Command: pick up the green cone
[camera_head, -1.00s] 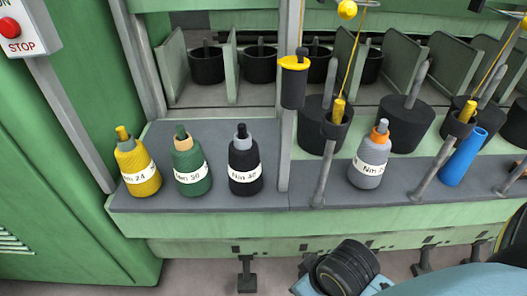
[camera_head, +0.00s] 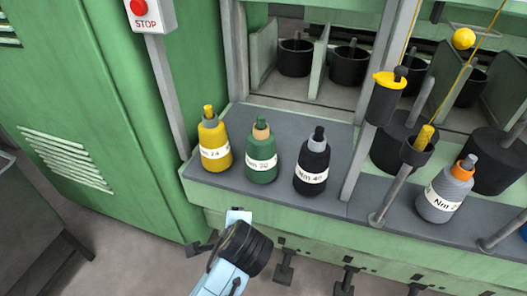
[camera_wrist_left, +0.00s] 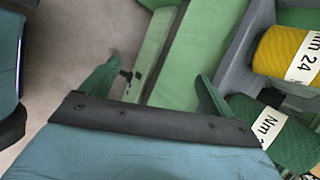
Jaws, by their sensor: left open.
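The green cone (camera_head: 262,155) stands upright on the grey shelf, between a yellow cone (camera_head: 215,145) and a black cone (camera_head: 312,165). It has a brown-and-green tip and a white label. In the left wrist view the green cone (camera_wrist_left: 285,138) is at the lower right, partly behind my gripper, with the yellow cone above it. My left gripper (camera_wrist_left: 155,78) is open and empty, its two fingers apart. The green cone lies just outside the right finger, apart from or close beside it; I cannot tell which. My right gripper is out of view.
A grey cone with an orange top (camera_head: 444,195) stands farther right on the shelf (camera_head: 230,185). Metal posts and a yellow-topped black holder (camera_head: 385,98) rise beside the black cone. A STOP box (camera_head: 148,14) hangs on the green machine at left. Floor is clear in front.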

